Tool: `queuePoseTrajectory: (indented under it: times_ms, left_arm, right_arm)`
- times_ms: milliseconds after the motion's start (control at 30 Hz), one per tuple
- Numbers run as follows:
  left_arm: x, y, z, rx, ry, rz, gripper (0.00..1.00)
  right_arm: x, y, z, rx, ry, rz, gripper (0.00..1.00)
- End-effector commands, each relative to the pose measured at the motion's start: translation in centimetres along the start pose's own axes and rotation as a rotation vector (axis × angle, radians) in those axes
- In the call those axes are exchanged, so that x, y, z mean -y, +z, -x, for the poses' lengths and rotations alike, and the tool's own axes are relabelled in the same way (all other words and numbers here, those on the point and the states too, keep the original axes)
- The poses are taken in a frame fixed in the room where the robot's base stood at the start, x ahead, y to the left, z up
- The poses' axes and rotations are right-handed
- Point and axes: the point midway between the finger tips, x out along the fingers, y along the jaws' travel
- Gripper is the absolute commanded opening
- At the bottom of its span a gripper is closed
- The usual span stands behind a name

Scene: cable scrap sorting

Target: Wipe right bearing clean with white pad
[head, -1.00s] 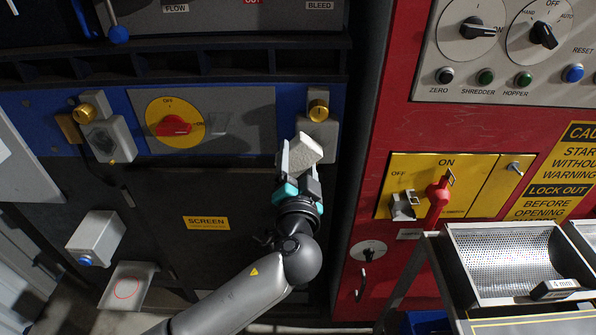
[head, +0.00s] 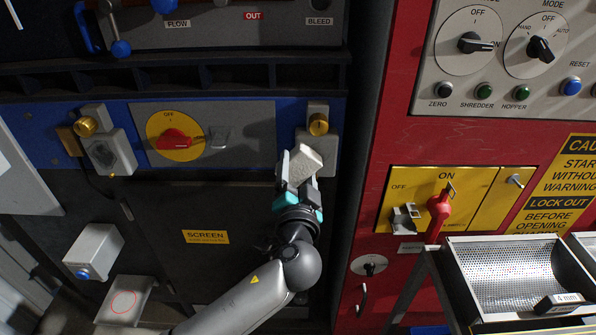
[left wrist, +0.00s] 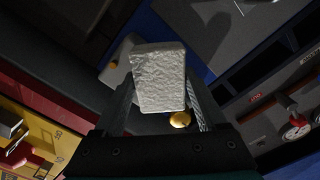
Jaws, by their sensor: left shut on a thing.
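The right bearing is a grey block (head: 328,140) with a brass cap (head: 318,125) at the right end of the blue strip. My left gripper (head: 298,180) is shut on the white pad (head: 306,162), a pale rough-faced block. The pad overlaps the lower left part of the bearing block in the head view; I cannot tell whether it touches. In the left wrist view the pad (left wrist: 159,78) sits between the fingers, with the brass cap (left wrist: 180,119) and part of the grey block (left wrist: 116,66) behind it. Any dirt there is hidden. My right gripper is not in view.
The left bearing (head: 108,150) has a similar brass cap. A red rotary switch (head: 174,139) sits between the bearings. The red cabinet (head: 400,130) with a red-handled lever (head: 438,206) stands to the right. A perforated tray (head: 500,272) is at lower right.

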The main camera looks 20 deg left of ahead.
Motion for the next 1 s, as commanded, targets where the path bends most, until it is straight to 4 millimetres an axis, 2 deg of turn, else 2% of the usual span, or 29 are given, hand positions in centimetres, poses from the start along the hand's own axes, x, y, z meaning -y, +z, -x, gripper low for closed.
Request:
queuePoseTrajectory:
  times_ms: [833, 1000]
  left_arm:
    - [0.0, 0.0, -1.6, 0.000, 0.000, 0.001, 0.29]
    - [-0.8, -0.5, -1.6, 0.000, 0.001, 0.002, 0.29]
  right_arm:
    - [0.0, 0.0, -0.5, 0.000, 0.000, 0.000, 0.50]
    - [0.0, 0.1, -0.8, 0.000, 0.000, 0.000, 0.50]
